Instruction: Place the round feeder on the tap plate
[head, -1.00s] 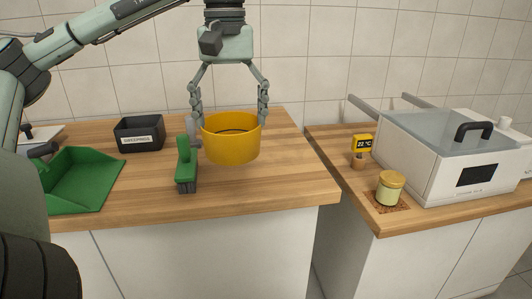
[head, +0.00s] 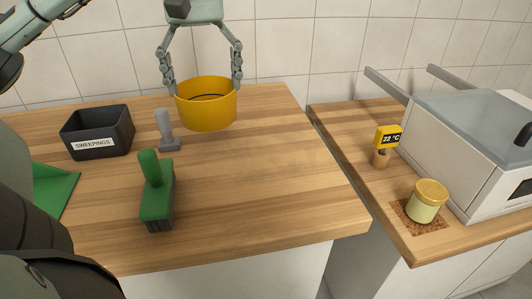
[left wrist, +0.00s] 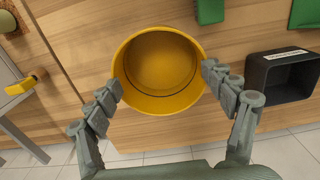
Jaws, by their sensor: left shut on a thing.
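The round feeder seems to be the yellow round tub (head: 207,108), open at the top and upright over the rear of the wooden worktop (head: 255,190). My left gripper (head: 203,84) is shut on it, one finger at each side of its rim. The left wrist view looks down into the empty tub (left wrist: 161,108), between the fingertips of my left gripper (left wrist: 162,82). I cannot tell whether its base touches the worktop. I cannot tell which thing is the tap plate. My right gripper is not in view.
A green brush (head: 157,200) and a small grey upright piece (head: 168,135) stand left of the tub. A black sweepings box (head: 97,135) and green dustpan (head: 52,190) are further left. Right, across a gap, are a jar (head: 427,203), a thermometer (head: 386,140) and a white appliance (head: 470,145).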

